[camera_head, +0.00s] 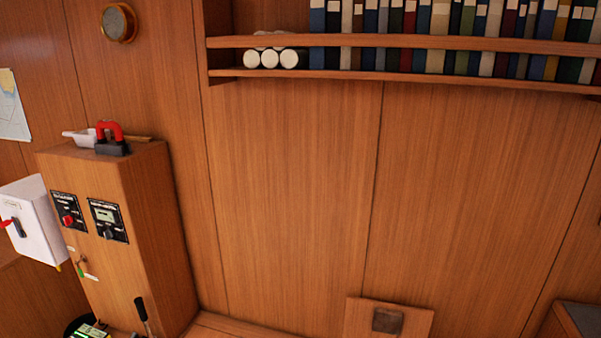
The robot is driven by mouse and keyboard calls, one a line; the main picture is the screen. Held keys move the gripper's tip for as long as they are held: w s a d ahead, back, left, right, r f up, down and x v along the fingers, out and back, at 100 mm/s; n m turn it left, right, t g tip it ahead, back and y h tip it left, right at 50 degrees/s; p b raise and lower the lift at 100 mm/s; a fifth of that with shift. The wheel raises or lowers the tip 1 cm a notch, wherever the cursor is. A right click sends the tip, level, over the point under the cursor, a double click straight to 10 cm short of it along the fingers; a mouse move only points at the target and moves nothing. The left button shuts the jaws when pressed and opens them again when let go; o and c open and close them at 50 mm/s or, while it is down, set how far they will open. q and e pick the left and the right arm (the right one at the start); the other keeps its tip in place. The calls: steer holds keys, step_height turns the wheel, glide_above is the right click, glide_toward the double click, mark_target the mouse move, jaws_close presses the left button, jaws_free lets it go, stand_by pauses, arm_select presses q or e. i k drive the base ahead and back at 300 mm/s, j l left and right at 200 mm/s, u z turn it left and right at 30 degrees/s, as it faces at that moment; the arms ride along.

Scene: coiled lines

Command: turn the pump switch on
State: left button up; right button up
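Two black switch panels are on the front of a wooden cabinet at the left. The left panel (66,211) has a red knob (68,220). The right panel (108,220) has a small pale display and a dark knob (108,233). Their lettering is too small to read, so I cannot tell which one is the pump switch or how it is set. A white box (34,222) with a red and a black lever is at the far left. Neither of my grippers is in view.
The wooden cabinet (165,230) carries a red-handled black object (111,138) and a white tray (80,137) on top. A green-tagged key (81,268) hangs below the panels. A dark lever (142,312) stands at its foot. A bookshelf (400,42) spans the upper right.

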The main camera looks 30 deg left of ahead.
mark_target(68, 219)
steer(key=u, duration=2.4)
steer(key=i+j, duration=0.25)
